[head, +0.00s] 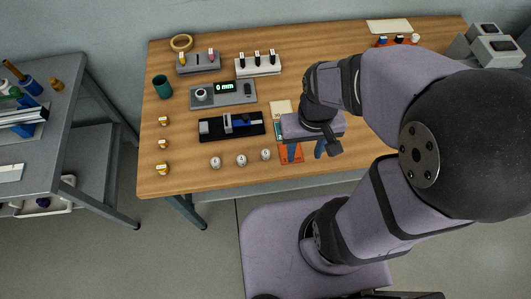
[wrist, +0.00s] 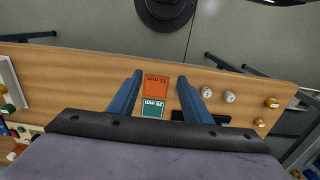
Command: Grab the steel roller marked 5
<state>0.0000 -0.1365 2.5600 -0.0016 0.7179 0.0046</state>
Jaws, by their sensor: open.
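Three steel rollers stand in a row near the table's front edge in the head view: a left one (head: 215,162), a middle one (head: 241,159) and a right one (head: 265,154). Their marks are too small to read, so I cannot tell which is 5. In the wrist view two steel rollers show right of the fingers, one nearer (wrist: 207,92) and one farther (wrist: 229,97); a third is not visible there. My gripper (head: 306,152) is open and empty, above the orange card and right of the rollers. Its blue fingers (wrist: 160,77) straddle the cards in the wrist view.
An orange card (wrist: 156,86) and a green card (wrist: 152,107) carry mm labels. A black-and-blue fixture (head: 232,125) lies behind the rollers, with a gauge reading 0 mm (head: 222,94) farther back. Several brass rollers (head: 162,144) line the left edge. The wood in front is clear.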

